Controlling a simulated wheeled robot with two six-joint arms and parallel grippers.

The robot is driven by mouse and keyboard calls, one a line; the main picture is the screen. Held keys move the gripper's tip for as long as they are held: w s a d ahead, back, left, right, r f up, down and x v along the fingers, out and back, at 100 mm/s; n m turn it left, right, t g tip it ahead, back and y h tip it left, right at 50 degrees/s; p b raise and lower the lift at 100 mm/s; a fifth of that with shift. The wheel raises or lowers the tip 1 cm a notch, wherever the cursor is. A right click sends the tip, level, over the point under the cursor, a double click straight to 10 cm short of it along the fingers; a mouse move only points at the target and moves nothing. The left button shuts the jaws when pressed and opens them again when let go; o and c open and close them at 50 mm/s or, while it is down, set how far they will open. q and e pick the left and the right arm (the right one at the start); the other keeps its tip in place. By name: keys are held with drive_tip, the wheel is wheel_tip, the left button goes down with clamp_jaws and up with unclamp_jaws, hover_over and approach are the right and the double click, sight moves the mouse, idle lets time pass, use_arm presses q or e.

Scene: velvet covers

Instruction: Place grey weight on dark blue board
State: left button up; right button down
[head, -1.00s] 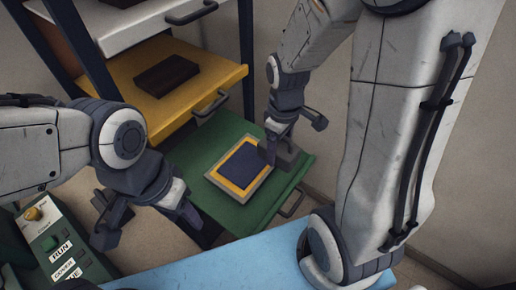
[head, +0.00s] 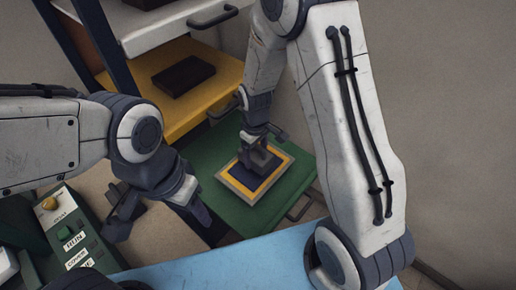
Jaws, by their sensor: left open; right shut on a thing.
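The dark blue board (head: 236,176) has a yellow border and grey rim and lies on the green drawer shelf (head: 222,210). My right gripper (head: 256,146) is shut on the grey weight (head: 265,160) and holds it over the board, toward its far part. The weight looks upright and hides some of the blue surface. I cannot tell whether it touches the board. My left gripper (head: 160,218) is open and empty, low at the left, apart from the board.
A yellow drawer (head: 215,95) above the green one carries a dark block (head: 183,76). A control box (head: 75,240) with labelled buttons stands at lower left. A light blue surface (head: 255,262) lies in front. Bare green shelf surrounds the board.

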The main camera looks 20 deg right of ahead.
drive_tip(key=shift+w+f, duration=0.1)
drive_tip(key=shift+f, duration=0.65)
drive_tip(key=shift+f, duration=0.2)
unclamp_jaws()
wheel_tip(320, 180, up, 12)
drive_tip(key=shift+f, duration=0.1)
drive_tip(key=s+a+r, duration=0.2)
drive_tip(key=s, duration=0.5)
drive_tip(key=s+a+r, duration=0.3)
drive_tip(key=s, duration=0.4)
drive_tip(key=s+a+r+y, duration=0.1)
drive_tip(key=s+a+r, duration=0.1)
drive_tip(key=s, duration=0.6)
drive_tip(key=shift+a+r, duration=0.2)
drive_tip(key=shift+a, duration=0.35)
